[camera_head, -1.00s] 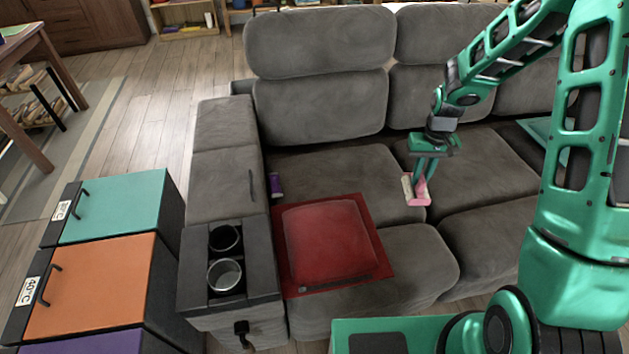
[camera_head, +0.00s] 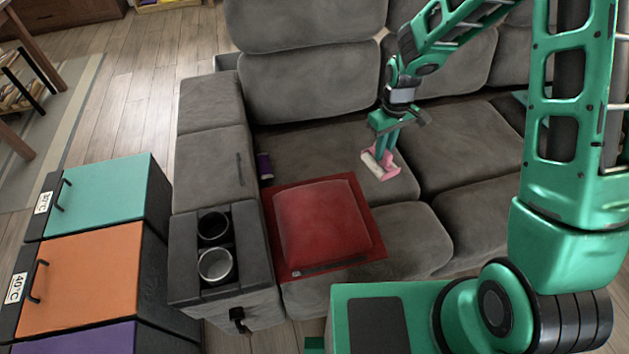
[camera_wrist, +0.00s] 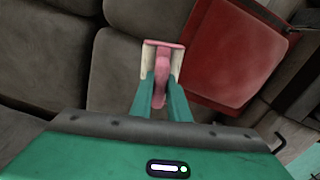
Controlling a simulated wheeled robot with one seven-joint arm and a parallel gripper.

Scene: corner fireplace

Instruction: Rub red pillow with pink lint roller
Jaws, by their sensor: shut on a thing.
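The red pillow (camera_head: 318,222) lies flat on a sofa seat, beside the armrest with cup holders. It also shows at the upper right of the wrist view (camera_wrist: 232,45). The pink lint roller (camera_head: 386,168) has a pink handle and a white roll. My gripper (camera_head: 383,150) is shut on it and points down over the seat, behind and to the right of the pillow. In the wrist view the lint roller (camera_wrist: 161,75) sits between my two fingers (camera_wrist: 161,92), with the pillow apart from it to the right.
A small purple roller-like object (camera_head: 265,166) lies on the seat by the armrest (camera_head: 183,268). The grey sofa backrest (camera_head: 310,80) rises behind. Teal (camera_head: 100,198) and orange (camera_head: 85,275) boxes stand at the left. Seat cushions around the pillow are otherwise clear.

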